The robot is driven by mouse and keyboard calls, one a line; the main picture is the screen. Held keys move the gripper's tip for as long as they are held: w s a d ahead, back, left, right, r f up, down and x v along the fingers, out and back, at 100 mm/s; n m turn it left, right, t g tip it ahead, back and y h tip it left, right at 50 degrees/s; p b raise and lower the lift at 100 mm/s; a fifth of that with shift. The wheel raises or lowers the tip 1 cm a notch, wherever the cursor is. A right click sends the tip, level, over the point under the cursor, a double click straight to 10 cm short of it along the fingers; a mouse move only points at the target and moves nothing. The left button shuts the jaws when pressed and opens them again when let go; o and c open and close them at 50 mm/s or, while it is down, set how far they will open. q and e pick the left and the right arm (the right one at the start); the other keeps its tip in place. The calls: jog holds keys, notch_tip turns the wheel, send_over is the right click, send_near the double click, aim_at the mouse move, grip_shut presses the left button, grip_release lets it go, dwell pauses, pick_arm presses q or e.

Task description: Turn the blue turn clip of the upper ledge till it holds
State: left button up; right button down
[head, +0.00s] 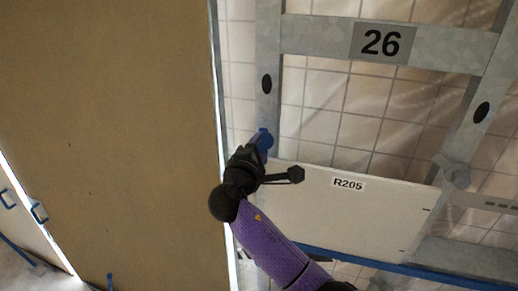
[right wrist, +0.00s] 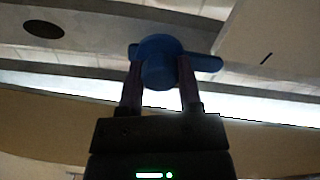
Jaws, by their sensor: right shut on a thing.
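The blue turn clip (head: 265,134) sits on the left upright of the grey metal frame (head: 268,55), at the upper left corner of the white panel marked R205 (head: 340,225). My right gripper (head: 259,145) reaches it from below and partly hides it in the head view. In the right wrist view the clip (right wrist: 158,60) shows between the two fingers of my right gripper (right wrist: 160,82), which is shut on its knob. A blue arm of the clip sticks out to the right past the finger. My left gripper is not in view.
A large brown board (head: 110,120) stands close on the left of my right arm. A grey clip (head: 453,173) sits at the panel's upper right corner. A blue ledge (head: 400,268) runs under the panel. A plate marked 26 (head: 382,43) is on the top crossbar.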

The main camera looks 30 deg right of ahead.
jog(key=shift+f, duration=0.1)
jog(key=shift+c, duration=1.4)
grip_release()
jog(key=b+v, duration=0.1)
jog(key=v, duration=0.9)
jog(key=shift+b, duration=0.4)
jog(key=shift+w, duration=0.1)
